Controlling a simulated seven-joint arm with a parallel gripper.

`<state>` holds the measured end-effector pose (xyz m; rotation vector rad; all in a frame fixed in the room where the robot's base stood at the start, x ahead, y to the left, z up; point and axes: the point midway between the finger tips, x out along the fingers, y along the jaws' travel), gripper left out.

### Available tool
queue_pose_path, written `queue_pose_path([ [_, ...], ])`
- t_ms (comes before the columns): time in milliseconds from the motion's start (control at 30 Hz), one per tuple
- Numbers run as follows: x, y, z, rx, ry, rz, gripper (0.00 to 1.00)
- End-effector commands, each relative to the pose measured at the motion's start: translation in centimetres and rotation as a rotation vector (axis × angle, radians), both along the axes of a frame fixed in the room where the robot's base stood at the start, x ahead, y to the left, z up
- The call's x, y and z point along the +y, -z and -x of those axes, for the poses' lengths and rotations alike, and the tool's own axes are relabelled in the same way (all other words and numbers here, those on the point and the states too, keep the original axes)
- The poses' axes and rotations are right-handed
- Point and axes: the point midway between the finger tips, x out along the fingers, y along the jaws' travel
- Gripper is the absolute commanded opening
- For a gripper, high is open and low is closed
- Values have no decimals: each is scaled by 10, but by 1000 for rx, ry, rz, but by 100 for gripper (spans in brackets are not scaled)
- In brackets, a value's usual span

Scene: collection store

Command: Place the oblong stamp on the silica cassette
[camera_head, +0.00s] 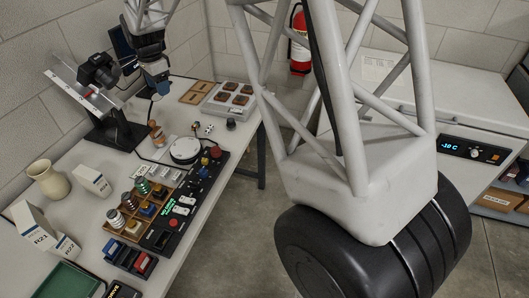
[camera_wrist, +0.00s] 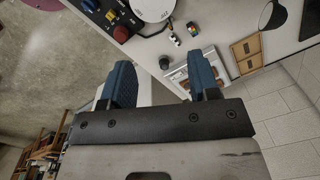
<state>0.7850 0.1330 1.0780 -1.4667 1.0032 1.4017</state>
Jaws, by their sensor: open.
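My gripper (camera_head: 157,92) hangs above the back of the table in the head view. In the wrist view its two blue fingers (camera_wrist: 162,78) stand wide apart with nothing held between them. A wooden compartment rack (camera_head: 131,232) on the table holds several jars and small blocks with coloured tops, possibly stamps. I cannot tell which is the oblong stamp. A pale tray with brown square pieces (camera_head: 209,106) stands at the table's far end; part of a tray (camera_wrist: 182,76) shows between the fingers. I cannot tell which thing is the silica cassette.
A round white dial device (camera_head: 186,149) and a dark control panel (camera_head: 181,211) stand beside the rack. A dark cylinder (camera_head: 231,124) is near the table's edge. A camera (camera_head: 98,71) on a stand is at the back left. A cream jug (camera_head: 46,179) stands at left.

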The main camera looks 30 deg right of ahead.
Motion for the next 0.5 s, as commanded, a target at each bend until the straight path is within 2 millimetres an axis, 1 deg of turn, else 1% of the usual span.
queue_pose_path([
  [33, -7, -10, 14, -7, -31, 1, 56],
  [100, -15, -21, 31, -15, -79, 3, 56],
  [267, -33, -43, 71, -32, -189, 11, 56],
  [400, -48, -61, 107, -50, -284, 18, 56],
  [500, -58, -71, 134, -62, -354, 25, 56],
])
